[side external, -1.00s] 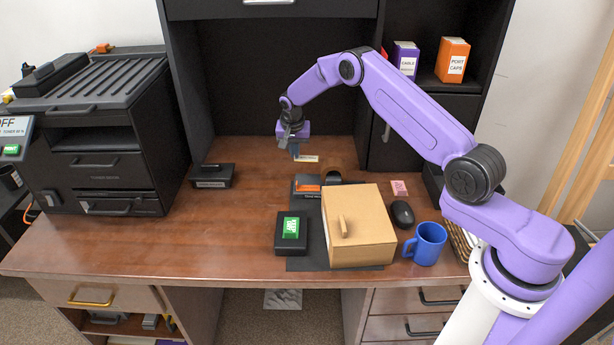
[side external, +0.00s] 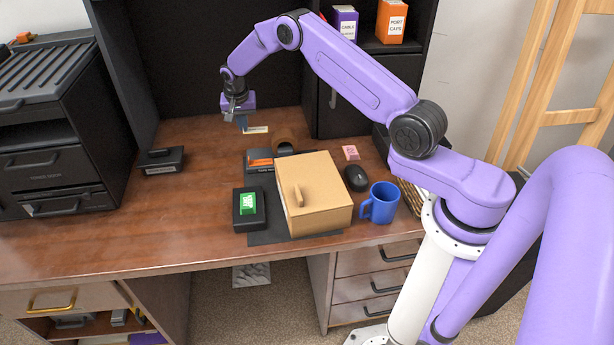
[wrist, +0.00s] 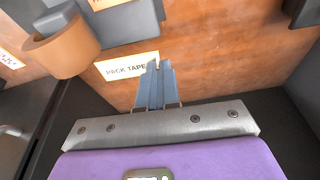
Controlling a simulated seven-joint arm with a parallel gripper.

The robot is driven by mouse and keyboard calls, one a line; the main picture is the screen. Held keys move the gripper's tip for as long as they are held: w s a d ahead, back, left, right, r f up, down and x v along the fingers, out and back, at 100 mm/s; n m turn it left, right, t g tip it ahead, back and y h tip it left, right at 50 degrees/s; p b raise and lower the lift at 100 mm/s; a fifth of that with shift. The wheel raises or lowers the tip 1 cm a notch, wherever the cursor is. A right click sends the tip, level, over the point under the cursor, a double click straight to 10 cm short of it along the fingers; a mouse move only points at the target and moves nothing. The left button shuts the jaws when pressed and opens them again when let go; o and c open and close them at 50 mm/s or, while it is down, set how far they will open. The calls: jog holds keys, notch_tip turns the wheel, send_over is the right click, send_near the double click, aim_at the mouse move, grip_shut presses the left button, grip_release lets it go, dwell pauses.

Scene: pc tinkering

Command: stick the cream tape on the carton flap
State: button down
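The carton (side external: 328,205) is a closed tan box on a dark mat, with a small raised tan piece (side external: 299,196) on its top; I cannot tell whether that is the flap. A cream label reading "PACK TAPE" (wrist: 118,69) lies close to my fingertips. I cannot make out a separate cream tape strip. My gripper (side external: 242,126) points down over the rear of the desk, beyond the carton. Its fingers (wrist: 158,68) look closed together, with nothing visible between them.
A dark block with a green button (side external: 247,203) stands left of the carton. A black mouse (side external: 356,178) and a blue mug (side external: 381,203) stand to its right. A dark grey holder with orange (side external: 259,161) sits behind it. The left desk is mostly clear.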

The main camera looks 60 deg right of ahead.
jog(key=shift+s, duration=0.1)
dwell(0.5)
jog(key=s+a+r+m+g, duration=0.2)
jog(key=s+r+m, duration=0.3)
jog(key=s+m, duration=0.35)
notch_tip(320, 180, up, 4)
jog(key=m+g, duration=0.1)
jog(key=m, duration=0.7)
send_over(290, 169)
jog(key=shift+w+a+f+y, duration=0.2)
jog(key=shift+w+y, duration=0.1)
jog(key=shift+f, duration=0.1)
jog(key=shift+f, duration=4.5)
jog(key=shift+f, duration=0.5)
jog(key=c, duration=1.3)
grip_release()
jog(key=shift+r, duration=0.1)
